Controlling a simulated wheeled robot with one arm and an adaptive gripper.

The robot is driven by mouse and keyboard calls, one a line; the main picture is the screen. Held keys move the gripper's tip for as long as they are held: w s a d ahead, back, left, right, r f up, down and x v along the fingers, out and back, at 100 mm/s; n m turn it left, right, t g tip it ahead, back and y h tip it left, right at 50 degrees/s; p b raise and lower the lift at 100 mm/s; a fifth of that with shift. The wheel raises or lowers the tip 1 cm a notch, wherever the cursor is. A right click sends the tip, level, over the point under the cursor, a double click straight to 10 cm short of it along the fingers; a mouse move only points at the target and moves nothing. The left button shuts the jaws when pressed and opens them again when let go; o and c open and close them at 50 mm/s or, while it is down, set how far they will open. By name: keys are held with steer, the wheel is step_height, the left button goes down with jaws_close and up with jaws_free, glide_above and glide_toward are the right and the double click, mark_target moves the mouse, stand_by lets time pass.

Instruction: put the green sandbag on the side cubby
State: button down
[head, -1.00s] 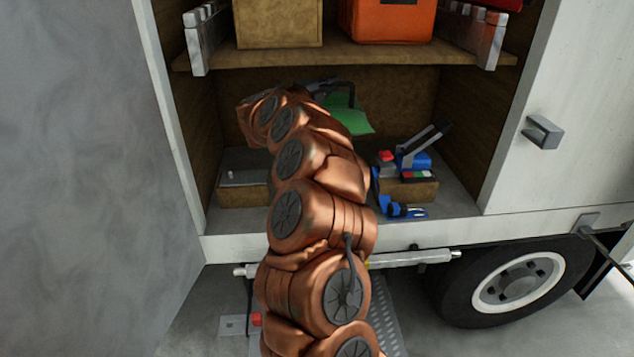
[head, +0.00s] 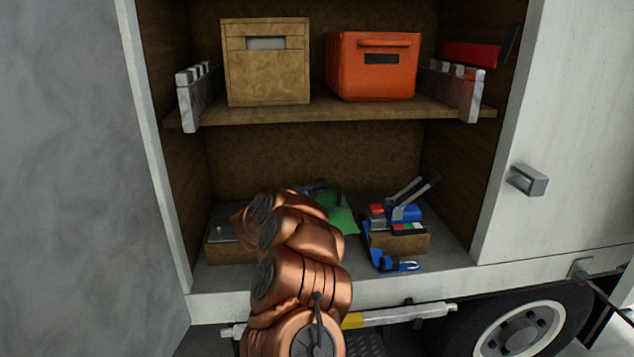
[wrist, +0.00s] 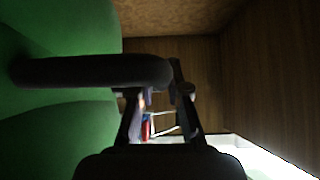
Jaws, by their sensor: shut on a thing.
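The green sandbag (head: 343,216) is inside the lower compartment of the truck's open side cubby (head: 450,250), between the two low boxes. My arm hides part of it, and I cannot tell whether it rests on the compartment floor. In the wrist view the sandbag (wrist: 55,40) fills the left side, with its dark handle (wrist: 90,70) reaching across to my gripper's fingers. My gripper (wrist: 160,95) is shut on that handle. In the head view my gripper (head: 318,187) is mostly hidden behind my wrist.
A low box with blue and red tools (head: 400,240) stands just right of the sandbag. Another low box (head: 228,250) is at the left. The shelf (head: 330,110) above carries a tan box (head: 267,75) and an orange crate (head: 372,70). Free floor shows at the right.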

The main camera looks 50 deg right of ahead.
mark_target(318, 200)
steer(key=shift+f+p, duration=0.5)
steer(key=shift+f, duration=1.8)
steer(key=c, duration=1.2)
jaws_free()
steer(key=shift+f, duration=0.25)
steer(key=shift+o, duration=0.2)
steer(key=shift+r, duration=0.1)
steer(key=shift+a, duration=0.25)
steer(key=a+b, duration=0.1)
steer(key=a, duration=0.2)
steer(key=a+b, duration=0.1)
steer(key=a, duration=0.3)
steer(key=a+b, duration=0.1)
steer(key=a, duration=0.2)
steer(key=shift+s+a, duration=0.2)
steer(key=shift+s, duration=0.2)
steer(key=shift+s+a, duration=0.1)
steer(key=shift+a, duration=0.45)
